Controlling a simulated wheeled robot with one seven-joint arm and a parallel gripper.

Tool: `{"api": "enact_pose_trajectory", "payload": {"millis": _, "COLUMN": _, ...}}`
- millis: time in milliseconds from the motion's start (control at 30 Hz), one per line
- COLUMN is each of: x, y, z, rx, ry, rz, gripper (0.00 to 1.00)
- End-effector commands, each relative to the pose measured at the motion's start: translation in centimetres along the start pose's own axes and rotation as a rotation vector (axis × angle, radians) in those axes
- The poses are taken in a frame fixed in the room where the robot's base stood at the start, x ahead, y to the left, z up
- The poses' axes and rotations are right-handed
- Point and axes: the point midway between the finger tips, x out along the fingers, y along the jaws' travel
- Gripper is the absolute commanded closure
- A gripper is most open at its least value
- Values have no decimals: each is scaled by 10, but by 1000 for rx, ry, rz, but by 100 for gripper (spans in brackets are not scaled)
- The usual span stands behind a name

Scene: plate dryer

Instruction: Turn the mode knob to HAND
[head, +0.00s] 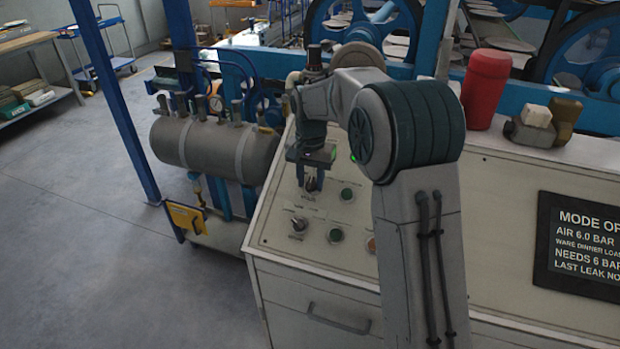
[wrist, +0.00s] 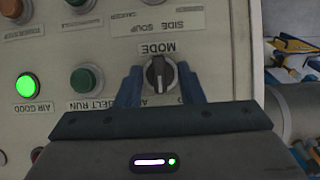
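The mode knob (wrist: 159,74) is a dark round selector with a light pointer line, under an upside-down MODE label (wrist: 157,49) in the wrist view. Its pointer runs toward the bottom of that picture. My gripper (wrist: 160,84) is open, with one blue finger on each side of the knob and a visible gap to both. I cannot tell how deep the fingers reach around it. In the head view my gripper (head: 312,167) hangs just above the knob (head: 311,184). The position labels beside the knob are mostly hidden by my fingers and gripper body.
The panel has a lit green AIR GOOD lamp (wrist: 28,86), a dark green BELT RUN button (wrist: 83,80) and a second selector knob (head: 298,224). A red cylinder (head: 486,88) and a metal fitting (head: 546,122) stand on the console top. A tank (head: 205,148) stands left.

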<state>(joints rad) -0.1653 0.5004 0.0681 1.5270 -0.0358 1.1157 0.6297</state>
Motion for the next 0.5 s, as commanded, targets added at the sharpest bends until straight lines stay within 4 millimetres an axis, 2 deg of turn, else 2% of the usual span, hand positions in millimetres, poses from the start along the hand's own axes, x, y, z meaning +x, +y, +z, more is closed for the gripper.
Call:
{"api": "enact_pose_trajectory", "payload": {"millis": 33, "x": 0, "y": 0, "z": 0, "rx": 0, "ry": 0, "rz": 0, "gripper": 71}}
{"api": "enact_pose_trajectory", "payload": {"millis": 100, "x": 0, "y": 0, "z": 0, "rx": 0, "ry": 0, "rz": 0, "gripper": 90}}
{"api": "enact_pose_trajectory", "payload": {"millis": 133, "x": 0, "y": 0, "z": 0, "rx": 0, "ry": 0, "rz": 0, "gripper": 94}}
{"api": "enact_pose_trajectory", "payload": {"millis": 500, "x": -2, "y": -1, "z": 0, "rx": -40, "ry": 1, "rz": 22, "gripper": 94}}
